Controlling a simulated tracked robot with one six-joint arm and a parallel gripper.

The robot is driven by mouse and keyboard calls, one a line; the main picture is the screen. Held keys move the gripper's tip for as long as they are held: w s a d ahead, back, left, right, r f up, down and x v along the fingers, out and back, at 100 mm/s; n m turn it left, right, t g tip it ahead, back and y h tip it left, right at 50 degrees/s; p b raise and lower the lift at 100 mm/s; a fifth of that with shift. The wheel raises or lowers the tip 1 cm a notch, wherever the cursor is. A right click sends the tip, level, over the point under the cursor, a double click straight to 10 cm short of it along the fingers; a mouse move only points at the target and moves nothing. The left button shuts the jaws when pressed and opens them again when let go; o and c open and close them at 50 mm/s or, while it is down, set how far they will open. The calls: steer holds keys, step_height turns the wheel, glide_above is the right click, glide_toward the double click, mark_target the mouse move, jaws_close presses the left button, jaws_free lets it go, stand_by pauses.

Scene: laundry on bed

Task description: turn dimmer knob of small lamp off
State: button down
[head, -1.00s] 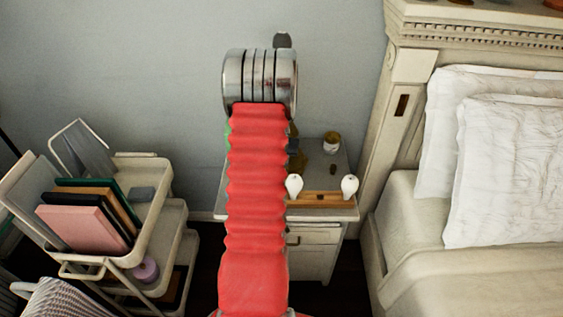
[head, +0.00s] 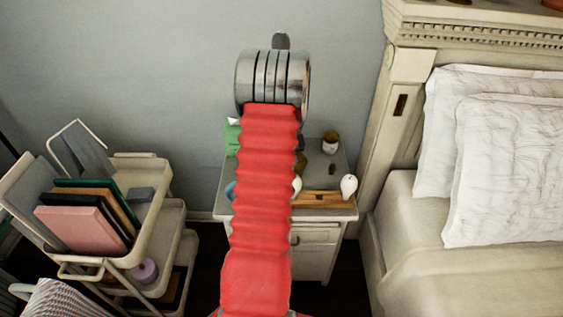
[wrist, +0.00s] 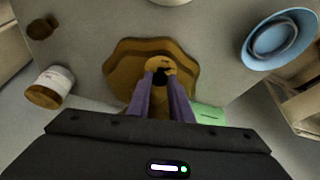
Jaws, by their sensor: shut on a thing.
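In the wrist view, the small lamp's brown-gold base (wrist: 122,76) has a wavy edge and stands on the grey nightstand top (wrist: 95,40). My gripper (wrist: 161,72) reaches in over the base with its two purple fingers close together. They are shut on a rounded gold part of the lamp with a dark middle. I cannot tell for sure that this part is the dimmer knob, as the fingertips partly cover it. In the head view, my red arm hides the gripper and most of the lamp.
A blue bowl (wrist: 281,40), a labelled jar (wrist: 50,87), a small brown object (wrist: 42,27) and a green item (wrist: 208,114) surround the lamp. White bird-like figures (head: 349,187) stand at the nightstand's front. A cart (head: 160,215) is left, the bed (head: 440,215) right.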

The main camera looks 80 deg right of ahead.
steer(key=shift+s+d+r+n+t+y, duration=0.15)
steer(key=shift+n+t+y, duration=0.2)
steer(key=shift+n, duration=0.75)
steer(key=shift+s+d+f+n+t+y, duration=0.1)
steer(key=shift+n+t+y, duration=0.2)
steer(key=shift+n, duration=0.8)
steer(key=n, duration=0.2)
steer(key=n+t+y, duration=0.1)
steer(key=n, duration=0.1)
steer(key=shift+d+r+n+y, duration=0.1)
steer(key=shift+d+n+y, duration=0.15)
steer(key=shift+n, duration=0.15)
steer(key=c, duration=1.6)
jaws_free()
steer(key=shift+a, duration=0.1)
